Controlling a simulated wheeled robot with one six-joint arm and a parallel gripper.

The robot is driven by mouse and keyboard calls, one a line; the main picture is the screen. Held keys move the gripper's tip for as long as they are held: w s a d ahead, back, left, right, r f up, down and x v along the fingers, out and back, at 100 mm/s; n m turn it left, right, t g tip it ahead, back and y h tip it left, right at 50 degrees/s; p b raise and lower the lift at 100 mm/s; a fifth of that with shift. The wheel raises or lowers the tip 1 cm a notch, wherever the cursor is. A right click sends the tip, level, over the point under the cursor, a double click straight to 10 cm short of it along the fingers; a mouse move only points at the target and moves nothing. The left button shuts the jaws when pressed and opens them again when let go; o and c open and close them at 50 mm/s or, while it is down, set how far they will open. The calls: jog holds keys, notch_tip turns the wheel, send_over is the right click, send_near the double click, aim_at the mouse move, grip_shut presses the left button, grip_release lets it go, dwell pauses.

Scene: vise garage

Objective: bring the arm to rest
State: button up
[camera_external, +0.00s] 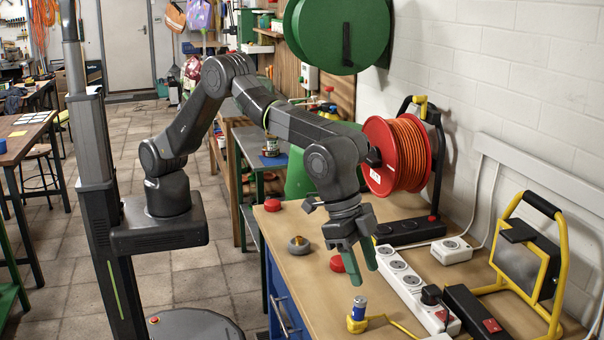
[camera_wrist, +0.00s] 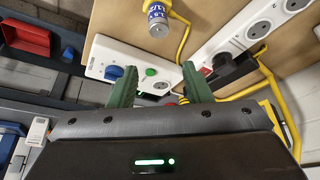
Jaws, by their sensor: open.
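The small blue battery (camera_external: 360,302) stands upright on the yellow plug (camera_external: 356,323) near the front edge of the bench. In the wrist view the battery (camera_wrist: 157,22) shows its silver end and a "1.5V" label, with the yellow plug (camera_wrist: 155,5) behind it at the top edge, partly cut off. I see no gap between battery and plug. My gripper (camera_external: 361,265) is open and empty, above and apart from the battery.
A white power strip (camera_external: 405,285) and a black one (camera_external: 475,313) lie right of the battery. The yellow work lamp (camera_external: 525,262) and red cable reel (camera_external: 392,158) stand farther back. A brass-topped grey object (camera_external: 298,245) and a red button (camera_external: 338,264) are on the bench.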

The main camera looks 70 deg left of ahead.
jog(key=w+a+n+b, duration=0.1)
jog(key=w+a, duration=0.4)
jog(key=a, duration=0.4)
jog(key=w+a+f+n+y+b, duration=0.1)
jog(key=w+a+n+b, duration=0.1)
jog(key=w+a, duration=0.5)
jog(key=w+a+n+b, duration=0.1)
jog(key=w+a, duration=0.2)
jog(key=a, duration=0.9)
jog(key=a+f+n+t+y+b, duration=0.1)
jog(key=a+f+n, duration=0.1)
jog(key=a, duration=1)
notch_tip(320, 180, down, 9)
jog(key=shift+w, duration=0.1)
